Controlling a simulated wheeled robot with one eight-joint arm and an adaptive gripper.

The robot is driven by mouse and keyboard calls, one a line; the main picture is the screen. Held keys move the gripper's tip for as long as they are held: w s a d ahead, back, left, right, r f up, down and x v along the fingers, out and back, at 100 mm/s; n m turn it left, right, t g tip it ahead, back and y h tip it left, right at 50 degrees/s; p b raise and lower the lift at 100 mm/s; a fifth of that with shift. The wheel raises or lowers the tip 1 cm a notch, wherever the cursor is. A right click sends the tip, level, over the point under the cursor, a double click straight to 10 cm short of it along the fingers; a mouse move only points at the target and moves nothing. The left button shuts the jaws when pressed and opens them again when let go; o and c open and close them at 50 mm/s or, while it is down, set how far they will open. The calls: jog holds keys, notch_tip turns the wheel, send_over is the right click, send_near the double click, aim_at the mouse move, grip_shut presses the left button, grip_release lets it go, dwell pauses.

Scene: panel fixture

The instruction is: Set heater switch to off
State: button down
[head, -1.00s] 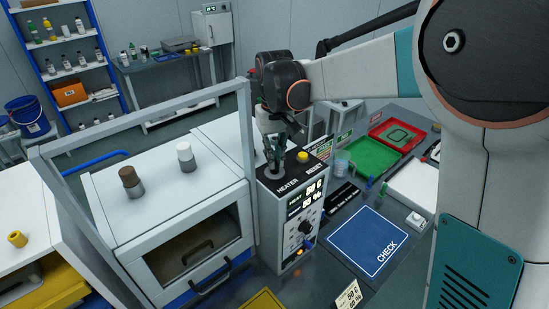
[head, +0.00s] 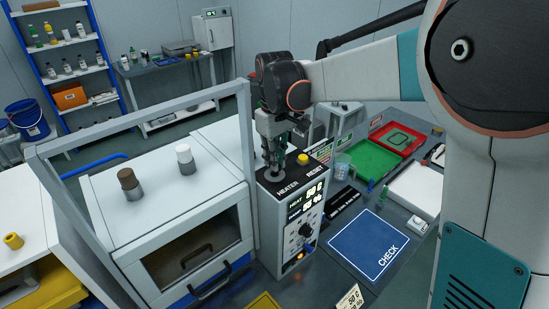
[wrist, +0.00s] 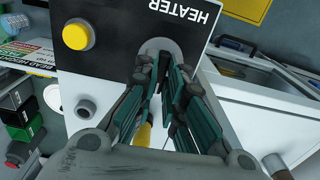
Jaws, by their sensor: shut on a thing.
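The heater switch has a round grey base (head: 275,176) on the black top panel of the control box, beside the white HEATER label. In the wrist view the base (wrist: 161,46) shows just past my fingertips. My gripper (head: 275,165) points down at the switch from above. Its dark green fingers (wrist: 160,70) come together at the base, closed on the switch. The switch's lever is hidden between the fingers, so its position cannot be read. The control box front (head: 291,243) has a lit display (head: 305,201), a black knob and an orange light.
A yellow RESET button (head: 302,158) stands close by on the same panel. A grey frame post (head: 247,140) rises just left of the box. The white oven-like cabinet (head: 165,215) is left. A blue CHECK mat (head: 367,242) lies right.

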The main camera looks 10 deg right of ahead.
jog(key=c, duration=1.7)
grip_release()
jog(key=shift+r, duration=0.15)
notch_tip(320, 180, up, 12)
jog(key=shift+f, duration=0.1)
jog(key=s+d+f+m+t+b, duration=0.2)
jog(key=s+d+f+b, duration=0.2)
jog(key=s+f+b, duration=0.2)
jog(key=s+d+f+m+t+b, duration=0.2)
jog(key=s+d+f+b, duration=0.2)
jog(key=s+f+b, duration=0.3)
jog(key=s+d+f+m+t+b, duration=0.3)
jog(key=s+f+b, duration=0.3)
jog(key=s+f, duration=0.5)
jog(key=shift+s+d+f+b, duration=0.1)
jog(key=shift+d+f, duration=0.2)
jog(key=shift+f, duration=0.5)
jog(key=shift+s+d+f+b, duration=0.15)
jog(key=shift+d+f, duration=0.15)
jog(key=shift+f, duration=0.45)
jog(key=shift+s+d+f+b, duration=0.1)
jog(key=shift+d+f, duration=0.2)
jog(key=shift+f, duration=0.5)
